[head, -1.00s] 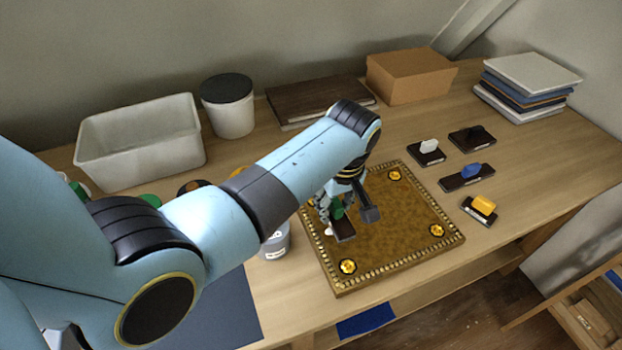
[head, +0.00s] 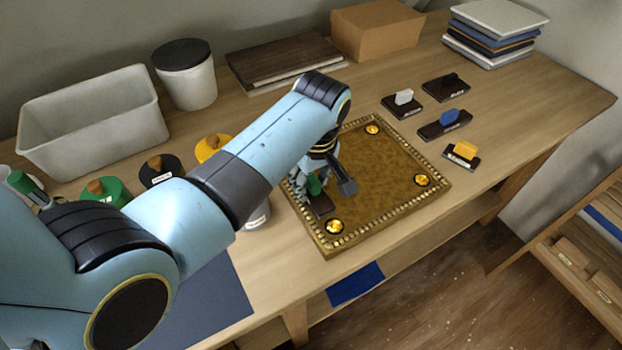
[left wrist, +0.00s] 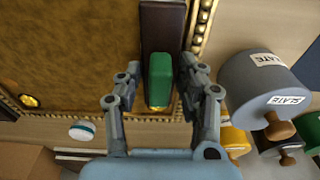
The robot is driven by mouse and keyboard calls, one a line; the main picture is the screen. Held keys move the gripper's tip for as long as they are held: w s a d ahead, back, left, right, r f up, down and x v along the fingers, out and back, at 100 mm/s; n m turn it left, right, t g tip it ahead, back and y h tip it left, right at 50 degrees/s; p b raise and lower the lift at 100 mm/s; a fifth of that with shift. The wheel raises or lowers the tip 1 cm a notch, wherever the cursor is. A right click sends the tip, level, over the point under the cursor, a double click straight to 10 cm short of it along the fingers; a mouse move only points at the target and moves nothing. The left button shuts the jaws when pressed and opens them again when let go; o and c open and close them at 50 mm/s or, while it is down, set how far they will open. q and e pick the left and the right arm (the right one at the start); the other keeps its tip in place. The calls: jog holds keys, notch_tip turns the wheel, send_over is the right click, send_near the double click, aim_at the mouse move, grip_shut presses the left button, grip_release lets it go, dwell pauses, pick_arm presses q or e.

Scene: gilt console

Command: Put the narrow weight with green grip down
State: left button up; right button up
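The narrow weight (head: 320,205) has a dark base and a green grip (head: 314,186). It is at the left part of the gold board, near the beaded edge. In the left wrist view, the green grip (left wrist: 160,80) stands between the two fingers of my left gripper (left wrist: 160,66), with a small gap showing on at least the left side. The dark base (left wrist: 163,25) lies along the beaded border. My left gripper (head: 322,182) is open around the grip and partly hides the weight in the head view. My right gripper is not in view.
The gold board (head: 385,185) has round gold studs at its corners. Weights with white (head: 404,97), blue (head: 449,117) and yellow (head: 465,151) grips stand to its right. A white bin (head: 95,125), a lidded tub (head: 187,75) and knobbed round weights stand left.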

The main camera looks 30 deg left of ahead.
aim_at(314, 179)
pick_arm(q)
jog(key=o, duration=0.3)
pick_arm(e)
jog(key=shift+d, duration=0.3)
pick_arm(q)
jog(key=shift+o, duration=0.2)
jog(key=r+p, duration=0.4)
jog(key=r, duration=0.1)
jog(key=r+p, duration=0.2)
jog(key=p, duration=0.1)
jog(key=shift+s+d+r, duration=0.15)
jog(key=shift+d+r, duration=0.1)
jog(key=shift+d, duration=0.1)
jog(key=r, duration=0.2)
jog(key=r+b, duration=0.1)
jog(key=shift+s+d+r, duration=0.15)
jog(key=shift+d+r, duration=0.1)
jog(key=shift+r, duration=0.6)
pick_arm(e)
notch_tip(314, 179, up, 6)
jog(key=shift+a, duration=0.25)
pick_arm(q)
jog(key=shift+s, duration=0.1)
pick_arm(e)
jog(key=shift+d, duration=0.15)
